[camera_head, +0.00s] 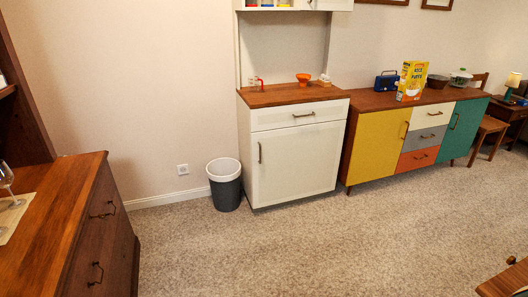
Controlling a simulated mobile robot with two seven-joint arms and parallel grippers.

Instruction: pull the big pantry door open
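The white hutch (294,125) stands against the back wall, with a wooden counter. Its large lower door (297,163), most likely the big pantry door, is shut. A dark vertical handle (260,152) sits near the door's left edge. A drawer (298,115) with a horizontal handle lies above the door and is shut. Neither of my grippers is in view, and nothing touches the door.
A grey bin (225,188) stands just left of the hutch. A colourful sideboard (379,142) stands to its right, with a yellow cereal box (412,82) on top. A brown wooden cabinet (88,225) fills the left foreground. The carpet (300,245) before the hutch is clear.

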